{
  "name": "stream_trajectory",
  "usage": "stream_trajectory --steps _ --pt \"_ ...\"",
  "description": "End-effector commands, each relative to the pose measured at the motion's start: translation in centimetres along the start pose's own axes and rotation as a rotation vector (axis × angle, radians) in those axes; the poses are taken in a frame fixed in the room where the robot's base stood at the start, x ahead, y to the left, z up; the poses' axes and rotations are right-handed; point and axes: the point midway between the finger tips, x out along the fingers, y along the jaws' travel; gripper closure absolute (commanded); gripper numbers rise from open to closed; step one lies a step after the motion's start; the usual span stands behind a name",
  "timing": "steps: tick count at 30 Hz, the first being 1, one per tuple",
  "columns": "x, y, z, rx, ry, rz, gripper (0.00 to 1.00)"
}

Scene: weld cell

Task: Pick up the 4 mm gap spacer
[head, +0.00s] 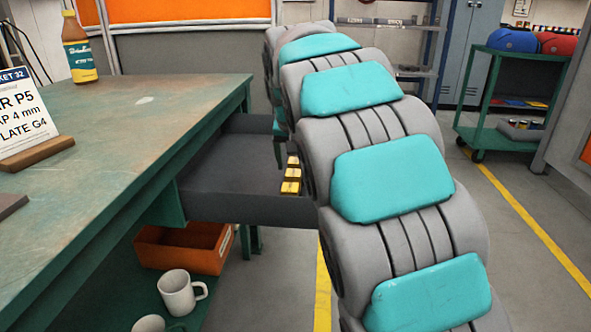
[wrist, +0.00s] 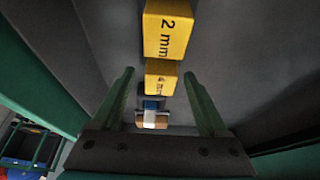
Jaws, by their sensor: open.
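Yellow spacer blocks (head: 291,181) sit in a row in the open drawer, partly hidden by my arm in the head view. In the wrist view, one block marked "2 mm" (wrist: 168,30) lies beyond my fingertips. A second yellow block (wrist: 161,80) shows between my fingers; its marking is small and I cannot read its number surely. My gripper (wrist: 158,73) is open and empty, with a green finger to each side of that block in the picture. I cannot tell whether the fingers are down at its height. My gripper is mostly hidden in the head view.
The dark drawer (head: 225,165) stands out from the green workbench (head: 130,110). Below are an orange bin (head: 185,250) and mugs (head: 178,293). A blue-and-tan item (wrist: 152,112) lies near my gripper's base in the wrist view.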

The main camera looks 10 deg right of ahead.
Motion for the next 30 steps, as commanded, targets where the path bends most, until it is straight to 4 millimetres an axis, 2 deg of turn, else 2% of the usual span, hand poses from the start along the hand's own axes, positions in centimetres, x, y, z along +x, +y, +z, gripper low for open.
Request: stream_trajectory --steps 4,24,30 --pt "-0.09 -0.01 -0.04 0.0 0.001 0.0 0.24" --pt "-0.09 -0.01 -0.05 0.0 0.001 0.0 0.99" --pt "-0.11 -0.02 -0.06 0.0 0.002 0.0 1.0"
